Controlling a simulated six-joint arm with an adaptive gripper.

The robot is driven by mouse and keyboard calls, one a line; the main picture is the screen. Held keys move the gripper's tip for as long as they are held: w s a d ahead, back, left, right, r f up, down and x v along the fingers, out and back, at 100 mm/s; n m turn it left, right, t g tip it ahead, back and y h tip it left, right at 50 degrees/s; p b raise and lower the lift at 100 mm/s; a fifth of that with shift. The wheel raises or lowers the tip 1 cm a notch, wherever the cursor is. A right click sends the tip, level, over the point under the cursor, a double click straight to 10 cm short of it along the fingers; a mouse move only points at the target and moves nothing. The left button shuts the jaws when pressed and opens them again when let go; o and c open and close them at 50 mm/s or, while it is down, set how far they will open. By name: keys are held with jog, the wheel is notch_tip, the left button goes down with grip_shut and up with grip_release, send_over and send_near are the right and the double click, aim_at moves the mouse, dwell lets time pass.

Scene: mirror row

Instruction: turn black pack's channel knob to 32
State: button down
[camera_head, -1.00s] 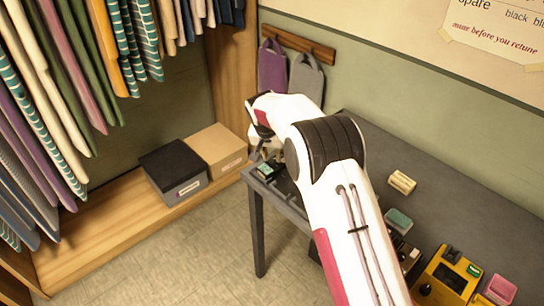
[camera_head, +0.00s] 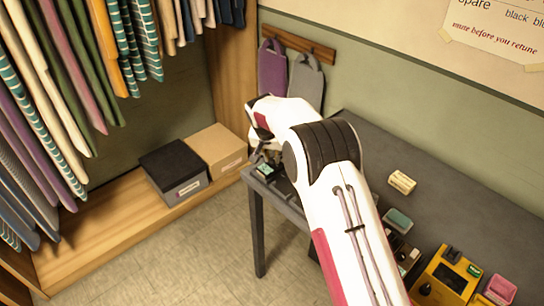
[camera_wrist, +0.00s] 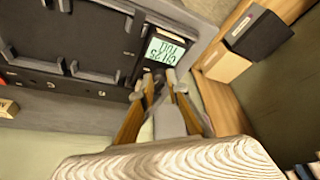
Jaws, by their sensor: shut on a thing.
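The black pack (camera_wrist: 70,45) fills the upper left of the wrist view. Its small lit display (camera_wrist: 166,50) appears upside down and seems to read CH 25, though the digits are small. My gripper (camera_wrist: 158,84) is at the edge of the pack just below the display, shut on the channel knob, which is mostly hidden between the fingertips. In the head view my arm covers most of the pack, and only its display end (camera_head: 265,170) shows at the table's left corner.
The dark table (camera_head: 455,205) runs along the wall. On it are a beige block (camera_head: 402,182), a teal-topped item (camera_head: 398,220), a yellow pack (camera_head: 446,276) and a pink item (camera_head: 500,290). Boxes (camera_head: 174,170) and hanging clothes stand left, beyond a floor gap.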

jog(key=shift+a+m, duration=0.1)
jog(key=shift+m, duration=0.3)
jog(key=shift+m+g+h, duration=0.3)
jog(key=shift+m+h, duration=0.2)
jog(key=shift+m, duration=0.6)
jog(key=c, duration=2.2)
grip_release()
jog(key=shift+v, duration=3.75)
